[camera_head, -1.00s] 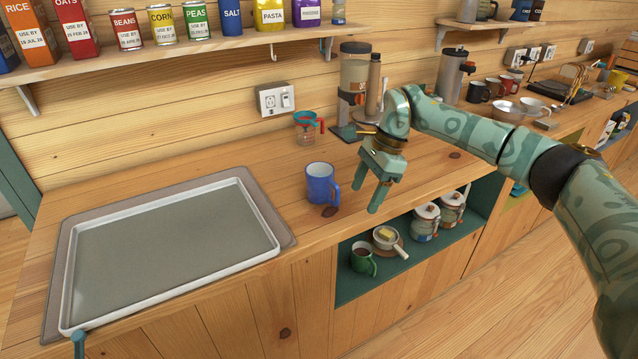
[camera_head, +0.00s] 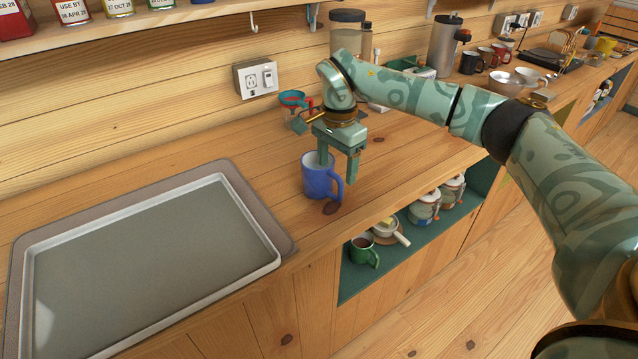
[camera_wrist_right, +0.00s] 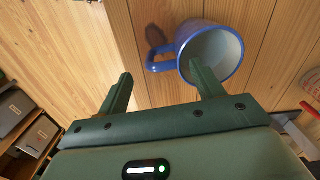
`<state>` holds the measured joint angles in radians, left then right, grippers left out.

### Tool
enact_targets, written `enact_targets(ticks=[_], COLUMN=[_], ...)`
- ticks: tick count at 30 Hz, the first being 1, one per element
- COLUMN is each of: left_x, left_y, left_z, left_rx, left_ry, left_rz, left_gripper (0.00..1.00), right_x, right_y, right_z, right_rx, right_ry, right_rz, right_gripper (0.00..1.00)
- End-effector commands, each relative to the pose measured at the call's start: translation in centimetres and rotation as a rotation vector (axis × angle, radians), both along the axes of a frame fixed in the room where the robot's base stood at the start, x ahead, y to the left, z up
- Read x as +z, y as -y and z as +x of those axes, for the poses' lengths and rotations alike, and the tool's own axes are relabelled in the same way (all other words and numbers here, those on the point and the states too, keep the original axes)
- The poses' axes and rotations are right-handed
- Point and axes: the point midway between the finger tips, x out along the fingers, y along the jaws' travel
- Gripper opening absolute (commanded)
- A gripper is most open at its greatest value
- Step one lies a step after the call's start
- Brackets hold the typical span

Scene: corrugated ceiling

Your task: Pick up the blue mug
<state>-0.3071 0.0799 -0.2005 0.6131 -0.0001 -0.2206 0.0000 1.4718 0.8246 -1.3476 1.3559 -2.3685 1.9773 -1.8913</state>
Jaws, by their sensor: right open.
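The blue mug (camera_head: 318,180) stands upright on the wooden counter, right of the tray, with its handle toward the right. My right gripper (camera_head: 338,172) is open and points down at the mug; one finger overlaps the mug's rim and the other is right of the handle in the head view. In the right wrist view the mug (camera_wrist_right: 226,28) shows its pale, empty inside. Its handle lies between the two open fingers of the right gripper (camera_wrist_right: 160,85), with one fingertip over the mug's opening. No contact is clear. My left gripper is not in view.
A large grey tray (camera_head: 272,264) with a pale rim fills the counter at left. A measuring cup (camera_head: 287,108) stands behind the mug. An open teal shelf (camera_head: 350,284) below holds a green mug (camera_head: 364,256), a small pot and jars. The counter's front edge is close.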

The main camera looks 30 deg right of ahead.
Motion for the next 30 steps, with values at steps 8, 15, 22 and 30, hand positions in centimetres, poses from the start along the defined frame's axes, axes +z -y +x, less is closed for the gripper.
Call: enact_targets(ticks=[8,15,22,30], left_x=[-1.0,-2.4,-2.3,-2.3], left_y=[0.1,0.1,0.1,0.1], left_z=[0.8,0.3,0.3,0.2], left_rx=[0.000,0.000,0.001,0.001], left_ry=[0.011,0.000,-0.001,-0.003], left_rz=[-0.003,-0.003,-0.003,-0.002], left_gripper=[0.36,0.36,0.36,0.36], right_x=[-3.0,-6.8,-6.9,-6.9], right_y=[0.0,0.0,0.0,0.0], right_z=[0.0,0.1,0.1,0.1], right_rx=[-0.001,-0.001,-0.002,-0.002], right_ry=[-0.002,-0.001,0.003,0.002], right_rz=[0.001,0.001,0.001,0.000], right_gripper=[0.67,0.67,0.67,0.09])
